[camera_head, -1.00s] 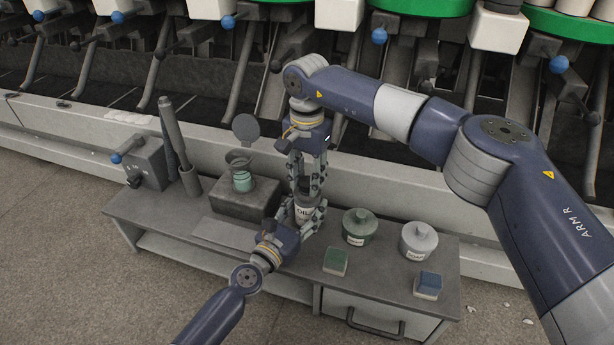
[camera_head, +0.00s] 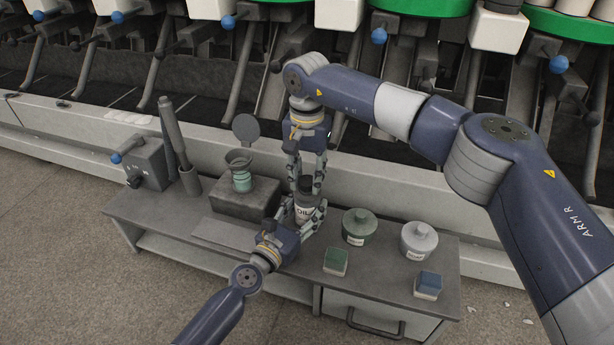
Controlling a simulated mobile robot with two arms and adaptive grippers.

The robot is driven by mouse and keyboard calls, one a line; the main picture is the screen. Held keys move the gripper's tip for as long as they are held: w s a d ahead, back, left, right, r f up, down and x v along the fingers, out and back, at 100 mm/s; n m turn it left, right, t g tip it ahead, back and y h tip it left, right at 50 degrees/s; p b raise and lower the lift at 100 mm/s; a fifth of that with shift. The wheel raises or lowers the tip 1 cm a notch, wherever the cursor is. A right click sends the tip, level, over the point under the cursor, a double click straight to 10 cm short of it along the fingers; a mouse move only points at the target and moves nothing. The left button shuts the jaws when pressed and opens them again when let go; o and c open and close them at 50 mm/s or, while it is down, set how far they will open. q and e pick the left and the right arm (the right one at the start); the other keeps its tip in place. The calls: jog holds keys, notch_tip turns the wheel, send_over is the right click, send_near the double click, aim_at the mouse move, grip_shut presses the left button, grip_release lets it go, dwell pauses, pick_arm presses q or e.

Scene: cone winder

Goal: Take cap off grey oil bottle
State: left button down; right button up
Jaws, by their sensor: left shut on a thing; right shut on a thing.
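The oil bottle (camera_head: 304,213), with a pale "OIL" label, stands upright on the bench. My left gripper (camera_head: 300,215) reaches in from the lower left and is shut around the bottle's body. My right gripper (camera_head: 306,187) points down from above with its fingers shut on the dark cap (camera_head: 307,182) at the bottle's top. The cap shows between the fingers, and I see no clear gap between it and the bottle. The fingers of both grippers hide part of the bottle.
Right of the bottle on the bench (camera_head: 390,283) stand a green lidded pot (camera_head: 359,228) and a grey one (camera_head: 418,241), with a green block (camera_head: 336,262) and a blue block (camera_head: 428,286) in front. A block with a funnel-topped green piece (camera_head: 241,178) stands left. The winder machine runs behind.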

aim_at(307, 180)
jog(key=shift+r, duration=0.95)
jog(key=shift+r, duration=0.15)
jog(key=shift+r, duration=1.9)
pick_arm(q)
jog(key=c, duration=0.7)
grip_release()
